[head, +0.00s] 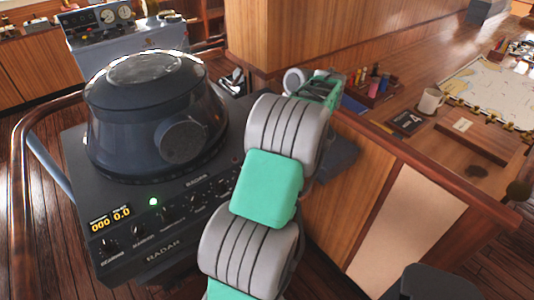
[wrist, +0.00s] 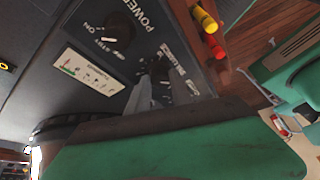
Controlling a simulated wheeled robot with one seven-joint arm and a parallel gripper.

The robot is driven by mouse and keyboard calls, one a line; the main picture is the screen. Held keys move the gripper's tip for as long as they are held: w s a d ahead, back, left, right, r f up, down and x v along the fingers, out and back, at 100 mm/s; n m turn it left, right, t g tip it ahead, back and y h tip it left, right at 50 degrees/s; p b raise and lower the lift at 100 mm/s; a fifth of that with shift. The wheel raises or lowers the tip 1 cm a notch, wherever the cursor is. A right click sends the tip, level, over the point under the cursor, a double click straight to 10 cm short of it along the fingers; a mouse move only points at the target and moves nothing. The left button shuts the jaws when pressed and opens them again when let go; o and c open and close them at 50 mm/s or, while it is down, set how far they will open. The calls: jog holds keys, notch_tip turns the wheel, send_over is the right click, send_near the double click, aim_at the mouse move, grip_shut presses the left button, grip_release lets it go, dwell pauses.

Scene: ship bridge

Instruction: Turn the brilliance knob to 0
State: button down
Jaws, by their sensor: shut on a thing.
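The brilliance knob (wrist: 159,66) is a small dark knob on the dark panel in the wrist view, mostly hidden between my fingers. White lettering beside it is partly covered and looks like its label; the pointer's setting cannot be read. My gripper (wrist: 158,78) is shut on this knob, its grey fingers reaching up from the dark and green gripper body. The radar console (head: 142,262) stands at the left in the head view, with a row of knobs along its front. My arm hides the gripper and the brilliance knob in that view.
A power knob (wrist: 117,30) marked ON and STBY sits left of my fingers, above a white label plate (wrist: 88,73). Yellow and red markers (wrist: 205,20) lie just right of the panel. A domed radar hood (head: 155,115) and a wooden rail (head: 18,180) border the console.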

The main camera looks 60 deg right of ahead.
jog(key=c, duration=1.2)
grip_release()
jog(key=shift+o, duration=0.2)
jog(key=p+v, duration=0.5)
jog(key=v, duration=0.2)
jog(key=shift+d+r, duration=0.15)
jog(key=shift+r, duration=0.15)
jog(key=shift+s, duration=0.2)
